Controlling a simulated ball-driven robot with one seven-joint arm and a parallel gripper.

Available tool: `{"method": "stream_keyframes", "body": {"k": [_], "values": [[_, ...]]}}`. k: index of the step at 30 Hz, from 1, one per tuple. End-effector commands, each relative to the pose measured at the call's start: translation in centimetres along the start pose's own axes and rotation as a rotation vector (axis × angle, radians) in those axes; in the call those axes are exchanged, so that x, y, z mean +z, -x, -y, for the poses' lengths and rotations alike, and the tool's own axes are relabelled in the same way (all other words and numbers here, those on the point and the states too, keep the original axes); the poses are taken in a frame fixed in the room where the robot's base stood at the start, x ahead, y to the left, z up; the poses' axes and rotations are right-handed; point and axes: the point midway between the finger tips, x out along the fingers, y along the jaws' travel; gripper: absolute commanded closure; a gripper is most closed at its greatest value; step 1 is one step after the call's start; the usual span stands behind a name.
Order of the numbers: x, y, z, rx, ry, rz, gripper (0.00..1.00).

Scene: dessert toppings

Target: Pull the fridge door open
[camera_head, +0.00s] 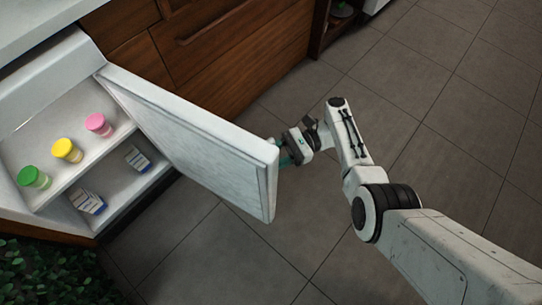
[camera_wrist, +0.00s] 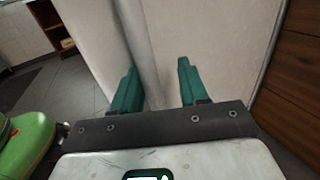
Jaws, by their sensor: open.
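The white fridge door (camera_head: 190,125) stands wide open in the head view, swung out from the fridge (camera_head: 50,75) on the left. My gripper (camera_head: 284,154) is at the door's free end, by its outer side. In the wrist view my gripper (camera_wrist: 157,68) shows two teal fingers spread apart, with nothing visibly clamped between them. The pale door (camera_wrist: 215,45) fills the view just beyond the fingers, with a vertical edge running between them. I cannot tell whether a finger touches the door. No handle can be made out.
Inside the fridge, a green jar (camera_head: 34,178), a yellow jar (camera_head: 67,150) and a pink jar (camera_head: 98,124) stand above small cartons (camera_head: 87,201). Wooden drawers (camera_head: 230,50) line the back. A leafy plant (camera_head: 45,270) is at lower left. The tiled floor (camera_head: 430,130) is open on the right.

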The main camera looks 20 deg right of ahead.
Motion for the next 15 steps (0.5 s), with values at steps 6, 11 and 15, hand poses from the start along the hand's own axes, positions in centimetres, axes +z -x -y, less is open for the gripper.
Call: {"method": "stream_keyframes", "body": {"k": [6,11,15], "values": [[-0.05,0.09,-0.05,-0.002,-0.001,0.0,0.59],[-0.09,0.13,-0.12,-0.001,-0.002,0.0,0.59],[-0.17,0.81,-0.05,-0.002,-0.002,-0.001,0.59]]}}
